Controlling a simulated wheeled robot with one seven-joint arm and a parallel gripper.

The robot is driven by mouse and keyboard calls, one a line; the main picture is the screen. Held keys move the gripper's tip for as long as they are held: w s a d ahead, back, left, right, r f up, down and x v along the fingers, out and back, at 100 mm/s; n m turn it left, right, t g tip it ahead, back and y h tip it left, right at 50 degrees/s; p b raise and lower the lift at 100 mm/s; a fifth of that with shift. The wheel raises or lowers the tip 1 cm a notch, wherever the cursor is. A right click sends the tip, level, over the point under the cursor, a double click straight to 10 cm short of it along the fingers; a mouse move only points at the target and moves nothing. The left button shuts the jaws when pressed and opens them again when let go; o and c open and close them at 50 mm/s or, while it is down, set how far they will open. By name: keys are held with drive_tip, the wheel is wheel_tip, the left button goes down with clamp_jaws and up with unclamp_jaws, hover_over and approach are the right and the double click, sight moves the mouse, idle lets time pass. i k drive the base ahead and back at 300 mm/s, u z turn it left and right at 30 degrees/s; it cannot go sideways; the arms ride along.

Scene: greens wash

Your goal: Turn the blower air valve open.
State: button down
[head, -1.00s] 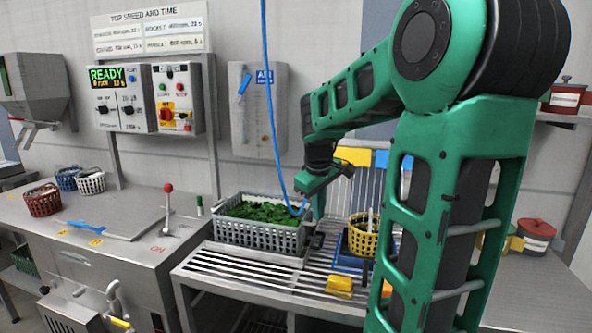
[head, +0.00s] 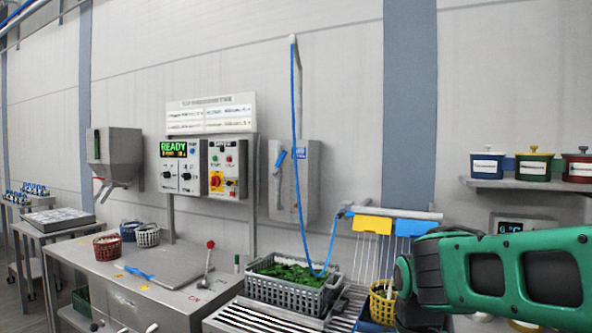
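The blower air valve looks to be the blue lever (head: 279,162) on a grey wall panel (head: 306,190) with a small blue label, right of the control boxes. The lever is tilted, its top leaning right. A blue air hose (head: 294,110) hangs from a wall pipe in front of the panel. It loops down by the greens basket (head: 287,293) and back up to the left end of a rail. My green arm comes in from the right and bends down at the bottom edge, well right of the valve. My gripper's fingertips are not visible.
The control boxes (head: 204,168) show READY. A red-knobbed lever (head: 209,258) stands on the steel counter. The rail (head: 400,213) carries yellow and blue tags. A yellow basket (head: 381,302) is beside my arm. The wall before the valve panel is open except for the hose.

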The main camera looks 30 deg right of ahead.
sight(282, 157)
drive_tip(key=z, duration=0.1)
drive_tip(key=i, duration=1)
drive_tip(key=z, duration=0.05)
